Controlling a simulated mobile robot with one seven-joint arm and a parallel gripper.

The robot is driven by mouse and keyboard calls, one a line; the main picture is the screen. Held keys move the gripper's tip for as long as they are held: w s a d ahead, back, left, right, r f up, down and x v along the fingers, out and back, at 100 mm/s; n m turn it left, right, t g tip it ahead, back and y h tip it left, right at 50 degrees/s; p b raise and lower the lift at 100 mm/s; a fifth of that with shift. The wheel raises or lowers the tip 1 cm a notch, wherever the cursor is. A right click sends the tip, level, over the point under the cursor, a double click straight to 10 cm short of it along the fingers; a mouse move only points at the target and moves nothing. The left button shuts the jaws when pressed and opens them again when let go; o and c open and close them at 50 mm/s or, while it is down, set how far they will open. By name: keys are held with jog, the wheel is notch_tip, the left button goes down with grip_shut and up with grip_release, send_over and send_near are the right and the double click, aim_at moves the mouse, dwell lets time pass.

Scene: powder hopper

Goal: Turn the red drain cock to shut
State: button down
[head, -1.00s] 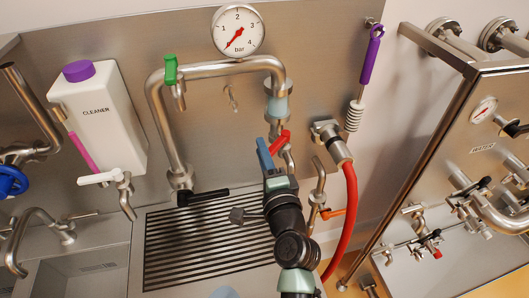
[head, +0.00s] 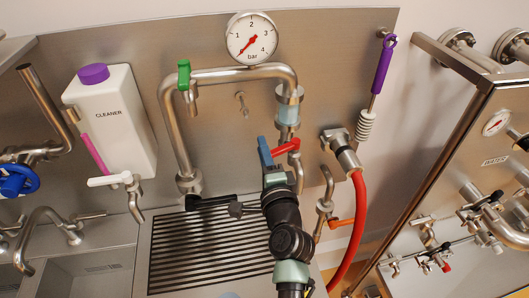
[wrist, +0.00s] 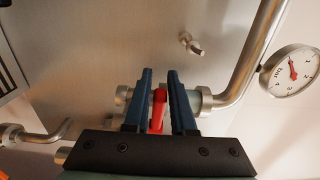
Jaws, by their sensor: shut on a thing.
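The red drain cock lever (head: 287,146) sits on the pipe just below the clear sight glass (head: 289,112), under the bent steel pipe. My gripper (head: 272,150) is at this lever, reaching up from below, with a blue finger showing on its left side. In the wrist view the red lever (wrist: 158,108) stands between the two blue fingers of my gripper (wrist: 160,73), which are shut on it. The fingers hide part of the cock's body and of the pipe behind it.
The red hose (head: 354,220) hangs to the right, with an orange lever (head: 341,222) close to my arm. A black lever (head: 208,201) is left of my arm above the drain grate (head: 190,255). A purple-handled brush (head: 383,65) hangs at the upper right.

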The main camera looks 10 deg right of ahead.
jog(key=shift+w+d+r, duration=0.15)
jog(key=shift+d, duration=0.05)
jog(key=shift+w, duration=0.75)
jog(key=c, duration=0.7)
grip_release()
jog(key=shift+d+b, duration=0.15)
jog(key=shift+b, duration=0.15)
jog(key=shift+s+a, duration=0.1)
jog(key=shift+a, duration=0.1)
jog(key=s, duration=0.9)
jog(key=shift+d+p, duration=0.1)
jog(key=shift+p, duration=0.3)
jog(key=shift+w, duration=0.1)
